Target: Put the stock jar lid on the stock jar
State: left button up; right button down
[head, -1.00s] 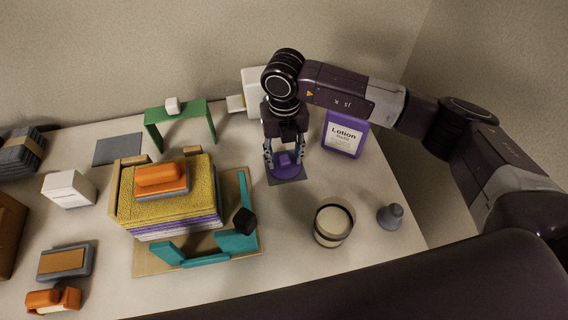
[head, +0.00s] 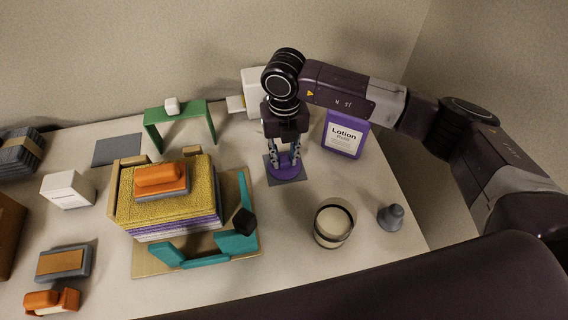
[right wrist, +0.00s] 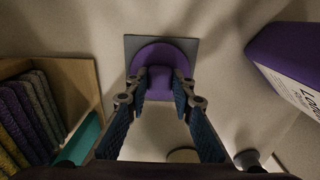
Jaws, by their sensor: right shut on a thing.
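The stock jar lid is a round purple disc with a block-shaped knob (right wrist: 158,55), lying on a grey square pad (head: 293,175). My right gripper (head: 285,160) points down over it and is shut on the lid's knob. In the right wrist view its two fingers (right wrist: 161,88) stand on either side of the knob. The lid (head: 287,172) still appears to be on the pad. The stock jar (head: 333,226) seems to be the round open container with pale contents and a dark band, standing right and nearer on the table. My left gripper is not in view.
A purple lotion pack (head: 345,134) stands right of the gripper. A small grey knob-shaped piece (head: 391,217) is right of the jar. A wooden tray (head: 246,190) with stacked towels (head: 165,205) and teal pieces is at left. The table between pad and jar is clear.

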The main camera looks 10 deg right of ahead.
aim_at(284, 159)
jog(key=shift+r, duration=0.5)
dwell(0.6)
jog(key=shift+r+p, duration=0.95)
jog(key=shift+r, duration=0.65)
jog(key=shift+r, duration=0.1)
jog(key=shift+r+p, duration=2.6)
jog(key=shift+r, duration=2.6)
jog(key=shift+m, duration=0.4)
jog(key=shift+s+d+b, duration=0.4)
jog(key=shift+s+d, duration=0.65)
jog(key=shift+s, duration=2.2)
jog(key=shift+s+d+b, duration=0.45)
jog(key=shift+s+d, duration=0.6)
jog(key=shift+s, duration=2.2)
jog(key=shift+s+d+b, duration=0.4)
jog(key=shift+s+d, duration=0.65)
jog(key=shift+s, duration=2.2)
jog(key=shift+s+d+f, duration=0.1)
jog(key=shift+s+f, duration=0.05)
jog(key=shift+s, duration=0.1)
notch_tip(284, 159, down, 3)
jog(key=b, duration=0.3)
jog(key=shift+w+r, duration=0.1)
jog(key=shift+r, duration=0.1)
